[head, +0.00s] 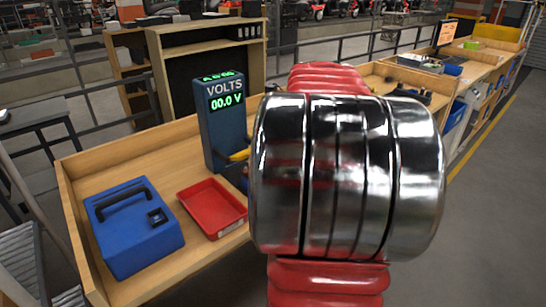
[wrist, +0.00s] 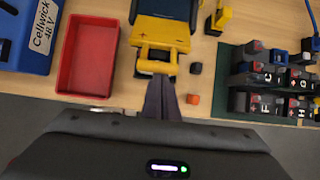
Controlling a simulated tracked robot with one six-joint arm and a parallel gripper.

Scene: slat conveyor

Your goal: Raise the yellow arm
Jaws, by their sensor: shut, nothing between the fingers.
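The yellow arm (wrist: 163,36) is a bar with a loop-like end on a blue device (wrist: 165,8), at the top centre of the wrist view. In the head view a bit of yellow (head: 238,155) shows beside the blue voltmeter post (head: 225,120), which reads 00.0 V. My own arm hides the rest. My gripper (wrist: 160,82) is shut and empty. Its dark fingertips overlap the near end of the yellow loop in the wrist view; I cannot tell whether they touch it.
A red tray (wrist: 88,55) and a blue case (wrist: 28,40) marked Cellwick 48 V lie to the left. Two small blocks, dark (wrist: 196,68) and orange (wrist: 193,99), lie right of the fingers. Several lettered battery blocks stand on a green mat (wrist: 228,80) farther right.

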